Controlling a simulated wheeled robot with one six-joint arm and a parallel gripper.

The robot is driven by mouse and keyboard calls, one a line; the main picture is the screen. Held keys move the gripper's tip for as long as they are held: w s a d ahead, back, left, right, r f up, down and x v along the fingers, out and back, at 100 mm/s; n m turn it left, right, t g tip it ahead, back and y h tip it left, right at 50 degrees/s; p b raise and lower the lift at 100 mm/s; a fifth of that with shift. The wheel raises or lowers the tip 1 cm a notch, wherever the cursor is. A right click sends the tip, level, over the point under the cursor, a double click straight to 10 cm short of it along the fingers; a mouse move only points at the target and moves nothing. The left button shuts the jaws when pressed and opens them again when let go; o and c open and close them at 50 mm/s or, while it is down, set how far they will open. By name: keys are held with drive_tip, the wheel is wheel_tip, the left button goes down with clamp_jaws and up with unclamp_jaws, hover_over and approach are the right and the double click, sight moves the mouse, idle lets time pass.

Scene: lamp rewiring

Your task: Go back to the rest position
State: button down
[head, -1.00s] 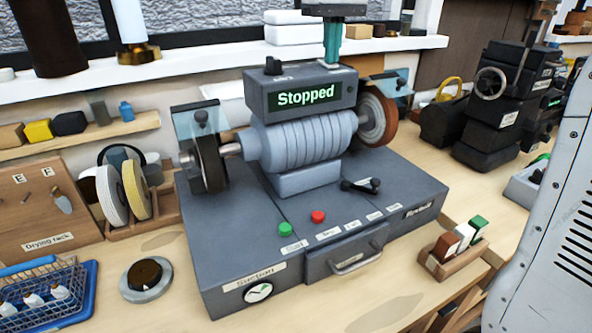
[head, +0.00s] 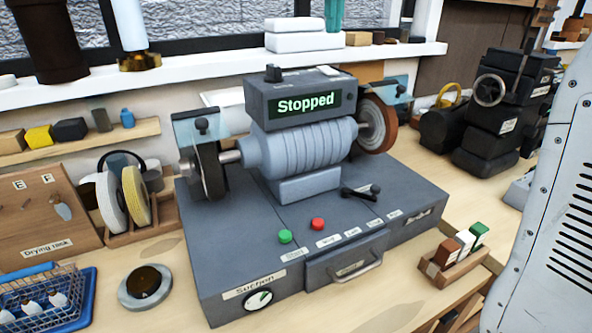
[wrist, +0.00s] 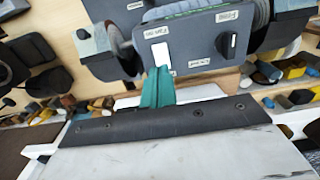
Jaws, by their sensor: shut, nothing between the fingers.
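My gripper (wrist: 158,80) shows in the wrist view as teal fingers closed together with nothing between them. In the head view its teal fingers (head: 335,14) show at the top edge, above and behind the grinder, apart from it. The grinder (head: 305,150) is a grey bench machine with a wheel at each end and a display reading "Stopped". In the wrist view the grinder's control box (wrist: 195,38) lies beyond the fingertips, with a white rectangle and a black switch on its face.
A wooden rack with discs (head: 140,205) and a blue wire basket (head: 42,298) stand at left. A small block holder (head: 455,260) is at right. Black machines (head: 500,110) stand further back. A white shelf (head: 220,67) runs behind.

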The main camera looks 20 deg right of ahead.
drive_tip(key=shift+s, duration=0.1)
drive_tip(key=shift+s, duration=0.3)
drive_tip(key=s+d+f+m, duration=0.1)
drive_tip(key=s+f, duration=1.1)
drive_tip(key=s, duration=0.2)
drive_tip(key=s+d+f+m+t, duration=0.1)
drive_tip(key=s+d+f, duration=0.1)
drive_tip(key=s+f, duration=1.1)
drive_tip(key=shift+s, duration=1.15)
